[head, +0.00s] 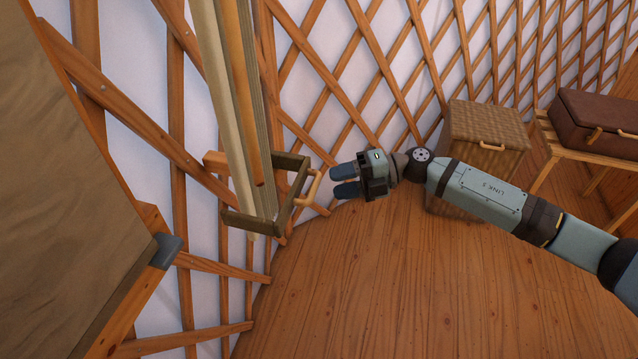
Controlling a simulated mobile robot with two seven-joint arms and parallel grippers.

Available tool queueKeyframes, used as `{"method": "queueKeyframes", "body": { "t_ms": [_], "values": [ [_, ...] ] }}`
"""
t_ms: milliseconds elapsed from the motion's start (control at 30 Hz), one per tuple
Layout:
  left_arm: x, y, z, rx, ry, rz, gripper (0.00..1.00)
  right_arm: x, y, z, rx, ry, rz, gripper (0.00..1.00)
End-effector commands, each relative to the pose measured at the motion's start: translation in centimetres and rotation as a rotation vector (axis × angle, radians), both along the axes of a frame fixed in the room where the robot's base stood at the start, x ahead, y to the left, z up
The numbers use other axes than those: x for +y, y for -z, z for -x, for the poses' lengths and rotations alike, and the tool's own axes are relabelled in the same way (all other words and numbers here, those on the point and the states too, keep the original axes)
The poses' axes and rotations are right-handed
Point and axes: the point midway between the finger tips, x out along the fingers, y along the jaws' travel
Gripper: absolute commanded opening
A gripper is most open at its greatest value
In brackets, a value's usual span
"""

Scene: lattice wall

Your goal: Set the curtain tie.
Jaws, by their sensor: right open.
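A dark olive curtain tie (292,188), shaped like a squared frame, reaches around the lower part of the hanging curtain (219,92). A pale wooden handle (315,187) sticks out from the tie's right side. From this angle I cannot tell whether the tie is fastened. My right gripper (341,180) is just right of the handle, with its two blue-grey fingers pointing left towards it. It is open and empty, and looks apart from the handle. My left gripper is not in view.
The lattice wall (352,62) runs behind the curtain. A wicker box (487,131) stands behind my right arm, and a brown suitcase (590,118) rests on a slatted wooden stand (545,178). A wood-framed panel (70,190) fills the left. The plank floor (400,290) is clear.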

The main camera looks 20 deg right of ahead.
Motion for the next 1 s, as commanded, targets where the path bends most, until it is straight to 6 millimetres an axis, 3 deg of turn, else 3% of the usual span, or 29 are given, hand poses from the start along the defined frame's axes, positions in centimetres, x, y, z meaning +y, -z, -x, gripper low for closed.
{"method": "queueKeyframes", "body": {
  "t_ms": [100, 300, 667, 867, 1000],
  "values": [
    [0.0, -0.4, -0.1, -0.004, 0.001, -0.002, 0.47, 2.2, 0.2, -0.5, 0.001, -0.001, -0.003, 0.42],
    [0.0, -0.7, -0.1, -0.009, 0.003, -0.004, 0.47, 4.4, 0.7, -0.9, 0.001, 0.0, -0.002, 0.42],
    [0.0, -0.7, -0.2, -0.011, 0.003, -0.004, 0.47, 4.9, 0.9, -1.0, 0.001, 0.001, 0.0, 0.42],
    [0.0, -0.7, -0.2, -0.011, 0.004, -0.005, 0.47, 4.9, 0.9, -1.0, 0.001, 0.001, -0.001, 0.01],
    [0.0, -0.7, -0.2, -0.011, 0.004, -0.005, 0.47, 4.9, 0.9, -1.0, 0.001, 0.001, -0.001, 0.0]
  ]
}}
